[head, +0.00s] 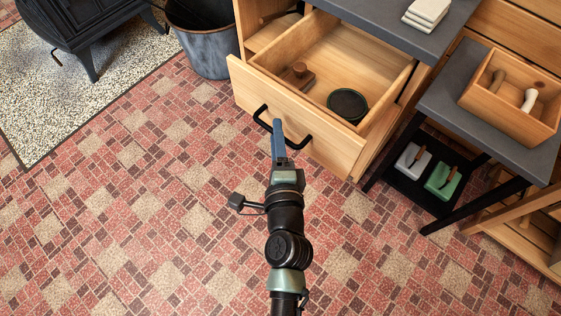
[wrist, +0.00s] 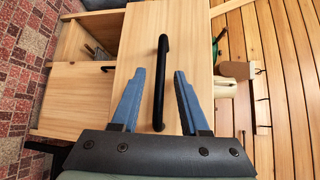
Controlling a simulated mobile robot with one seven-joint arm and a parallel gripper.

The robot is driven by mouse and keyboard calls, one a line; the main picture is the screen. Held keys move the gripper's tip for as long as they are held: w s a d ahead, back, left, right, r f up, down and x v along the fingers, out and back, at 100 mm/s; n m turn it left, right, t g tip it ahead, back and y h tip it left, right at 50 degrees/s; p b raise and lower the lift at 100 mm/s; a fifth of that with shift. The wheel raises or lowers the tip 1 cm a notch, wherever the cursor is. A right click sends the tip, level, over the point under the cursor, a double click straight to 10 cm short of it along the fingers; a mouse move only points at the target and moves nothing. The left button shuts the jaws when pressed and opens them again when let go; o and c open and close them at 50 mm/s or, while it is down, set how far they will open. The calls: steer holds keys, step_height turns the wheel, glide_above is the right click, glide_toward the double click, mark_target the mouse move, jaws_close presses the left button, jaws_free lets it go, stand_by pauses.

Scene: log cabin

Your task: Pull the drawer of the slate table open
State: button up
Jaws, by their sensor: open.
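The slate table (head: 393,30) has a dark grey top and a light wooden body. Its drawer (head: 290,115) stands pulled well out, with its inside showing. A black bar handle (head: 262,118) is on the drawer front; it also shows in the wrist view (wrist: 161,85). My gripper (head: 278,126) is at the handle. In the wrist view my gripper (wrist: 160,75) has its blue fingers apart, one on each side of the bar, with gaps between. A brown wooden object (head: 297,75) and a dark round tin (head: 347,104) lie in the drawer.
A metal bucket (head: 205,45) stands left of the table, with a black stove (head: 90,30) beyond. At right a lower dark table (head: 440,105) holds a wooden box (head: 500,108). The patterned floor (head: 130,220) in front is clear.

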steer(key=b+v, duration=0.1)
steer(key=v, duration=1)
steer(key=shift+s+b, duration=0.35)
steer(key=shift+s, duration=0.05)
steer(key=w+a+r+n+t+y, duration=0.15)
steer(key=w+r+n, duration=0.25)
steer(key=r, duration=0.6)
steer(key=w+r+n+t, duration=0.2)
steer(key=w+r+n, duration=0.15)
steer(key=r, duration=0.65)
steer(key=w+a+r+n+t+y, duration=0.1)
steer(key=w+r+n+t, duration=0.3)
steer(key=r, duration=0.6)
steer(key=s+d+r+n+t+h, duration=0.1)
steer(key=s+r+n+h, duration=0.15)
steer(key=r, duration=0.55)
steer(key=s+d+r+n+t+h, duration=0.1)
steer(key=s+d+r+n, duration=0.15)
steer(key=r, duration=0.45)
steer(key=s+r+n+t+h, duration=0.1)
steer(key=s+r+t, duration=0.15)
steer(key=r, duration=0.55)
step_height(320, 180, up, 35)
steer(key=p, duration=3.5)
steer(key=shift+s+d+r+g+h, duration=0.15)
steer(key=shift+s+g+h, duration=0.05)
steer(key=shift+g+h, duration=0.2)
